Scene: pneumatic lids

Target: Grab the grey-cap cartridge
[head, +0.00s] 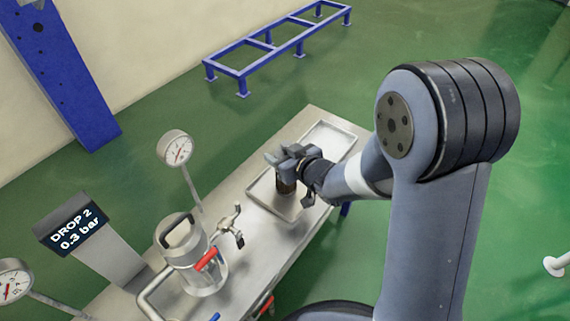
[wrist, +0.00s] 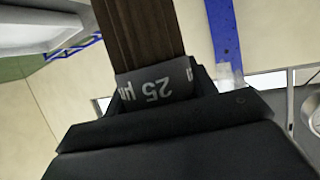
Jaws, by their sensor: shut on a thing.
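My gripper (head: 287,157) is shut on the grey-cap cartridge, which has a dark brown body (head: 286,185) hanging below the fingers. In the wrist view the cartridge's grey cap (wrist: 155,84) sits between the dark jaws, with upside-down white print starting "25 µ". Its brown body (wrist: 138,32) extends away from the gripper. In the head view the cartridge is over the nearer metal tray (head: 258,190); I cannot tell whether it touches the tray. The fingers hide most of the cap in the head view.
A second tray (head: 335,130) lies at the table's far end. A metal vessel (head: 190,255) with a red-handled valve (head: 207,260), a gauge (head: 175,149) and a sign (head: 72,224) reading "DROP 2 0.3 bar" stand to the left. A blue frame (head: 285,43) is on the floor behind.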

